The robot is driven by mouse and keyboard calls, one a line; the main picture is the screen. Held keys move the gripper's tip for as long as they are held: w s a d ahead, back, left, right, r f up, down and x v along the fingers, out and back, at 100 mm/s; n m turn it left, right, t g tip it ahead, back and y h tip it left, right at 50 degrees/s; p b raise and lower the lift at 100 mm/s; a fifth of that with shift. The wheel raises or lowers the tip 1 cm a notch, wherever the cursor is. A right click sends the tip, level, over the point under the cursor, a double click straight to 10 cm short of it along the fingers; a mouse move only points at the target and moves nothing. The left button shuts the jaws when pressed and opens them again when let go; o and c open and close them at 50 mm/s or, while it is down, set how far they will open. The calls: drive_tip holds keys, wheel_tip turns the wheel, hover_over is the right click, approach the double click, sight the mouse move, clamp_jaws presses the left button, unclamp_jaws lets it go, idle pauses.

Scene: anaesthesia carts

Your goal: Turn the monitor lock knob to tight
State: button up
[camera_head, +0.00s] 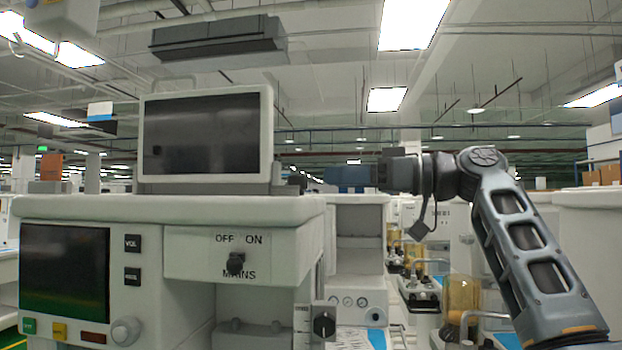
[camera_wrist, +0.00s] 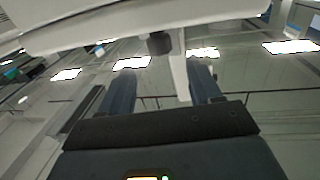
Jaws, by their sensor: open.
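The monitor (camera_head: 202,137), with a dark screen and pale frame, stands on top of the anaesthesia cart. The small dark lock knob (camera_head: 297,180) sticks out low on the monitor's right side. In the wrist view the knob (camera_wrist: 160,43) shows as a dark stub under the pale monitor body, ahead of the fingers. My gripper (camera_head: 328,177) points left at the knob from the right, with a small gap between. In the wrist view my gripper (camera_wrist: 162,76) is open and empty, its two blue fingers to either side of the knob's line. The knob's tight marking is not visible.
The cart top (camera_head: 170,205) lies just below the knob and gripper. A MAINS switch (camera_head: 236,262) and a dark dial (camera_head: 324,322) are on the cart front. More carts and amber canisters (camera_head: 462,296) stand behind at the right. Air above my gripper is clear.

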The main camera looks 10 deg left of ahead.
sight(306, 179)
drive_tip(key=shift+w+a+p, duration=0.2)
drive_tip(key=shift+a+p, duration=0.05)
drive_tip(key=shift+a, duration=0.75)
drive_tip(key=shift+w+a+p, duration=0.2)
drive_tip(key=shift+a+p, duration=0.05)
drive_tip(key=shift+a, duration=0.8)
drive_tip(key=shift+w+a+p, duration=0.2)
drive_tip(key=shift+a+p, duration=0.05)
drive_tip(key=shift+a, duration=0.75)
drive_tip(key=c, duration=1)
drive_tip(key=shift+c, duration=0.2)
drive_tip(key=shift+s+f+m+t+b, duration=0.1)
drive_tip(key=shift+m+t+b, duration=0.2)
drive_tip(key=shift+t, duration=0.2)
drive_tip(key=shift+s+m+t+h+b, duration=0.25)
drive_tip(key=shift+m+t+h+b, duration=0.25)
drive_tip(key=shift+m+t, duration=0.55)
drive_tip(key=shift+s+a+r+m+t+h, duration=0.15)
drive_tip(key=shift+m+t+h, duration=0.65)
drive_tip(key=shift+t, duration=0.55)
drive_tip(key=shift+s+a+r+m+t+h, duration=0.15)
drive_tip(key=shift+m+t+h, duration=0.65)
drive_tip(key=shift+t, duration=0.5)
drive_tip(key=shift+f+m, duration=0.1)
drive_tip(key=shift+m, duration=0.15)
